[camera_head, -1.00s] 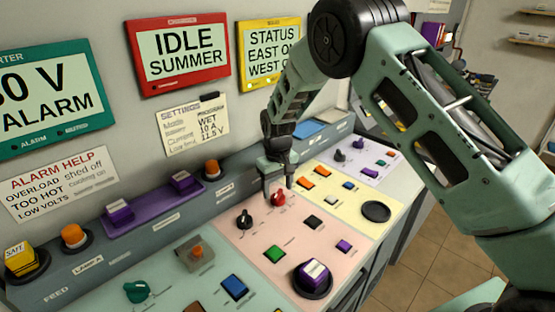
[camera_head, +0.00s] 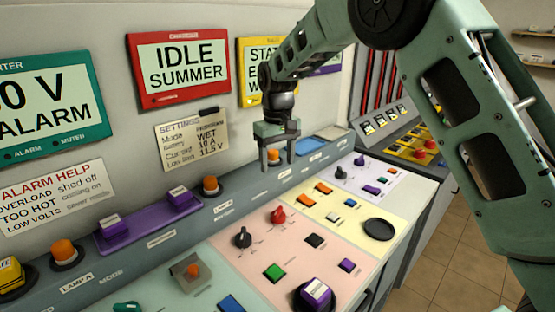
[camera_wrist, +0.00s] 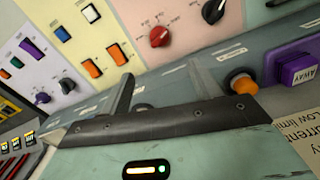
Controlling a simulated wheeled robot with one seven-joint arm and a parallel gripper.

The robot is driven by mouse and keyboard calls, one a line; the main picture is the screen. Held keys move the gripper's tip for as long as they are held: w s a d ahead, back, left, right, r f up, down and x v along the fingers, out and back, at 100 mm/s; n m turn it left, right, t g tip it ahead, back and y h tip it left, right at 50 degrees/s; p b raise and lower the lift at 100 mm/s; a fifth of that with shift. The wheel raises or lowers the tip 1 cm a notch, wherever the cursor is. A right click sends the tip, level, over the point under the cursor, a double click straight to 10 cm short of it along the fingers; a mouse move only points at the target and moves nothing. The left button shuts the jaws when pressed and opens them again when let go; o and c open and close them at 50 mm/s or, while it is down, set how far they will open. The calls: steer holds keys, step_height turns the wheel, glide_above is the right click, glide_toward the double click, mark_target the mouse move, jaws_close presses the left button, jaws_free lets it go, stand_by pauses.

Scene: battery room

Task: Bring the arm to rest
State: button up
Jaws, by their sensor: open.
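My gripper (camera_head: 277,162) hangs above the back ledge of the control desk in the head view, fingers pointing down, open and empty. An orange lamp shows between or behind its fingers there. In the wrist view my gripper (camera_wrist: 178,95) has its two fingers well apart with nothing between them. The red knob (camera_head: 277,215) and the black knob (camera_head: 242,237) stand on the pink panel, apart from the gripper. They also show in the wrist view, the red knob (camera_wrist: 159,36) and the black knob (camera_wrist: 213,12).
The red-framed IDLE SUMMER screen (camera_head: 180,68) and the settings note (camera_head: 192,138) are on the wall to the left. My arm partly covers the yellow-framed status screen (camera_head: 252,60). Orange lamps (camera_head: 211,184) and purple blocks (camera_head: 179,197) line the ledge. Tiled floor (camera_head: 440,260) lies at the right.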

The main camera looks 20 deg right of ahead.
steer(key=s+a+r+n, duration=0.1)
steer(key=s+a, duration=0.2)
steer(key=s, duration=0.3)
steer(key=s+a+r+y, duration=0.1)
steer(key=s+a, duration=0.2)
steer(key=s, duration=0.3)
steer(key=s+a+r+n, duration=0.1)
steer(key=s+a, duration=0.2)
steer(key=s, duration=0.3)
steer(key=s+d+f+n, duration=0.1)
steer(key=s, duration=0.9)
steer(key=s+d+f+n, duration=0.1)
steer(key=s+f, duration=0.1)
steer(key=s, duration=0.9)
steer(key=shift+d+n, duration=0.25)
steer(key=shift+n, duration=0.15)
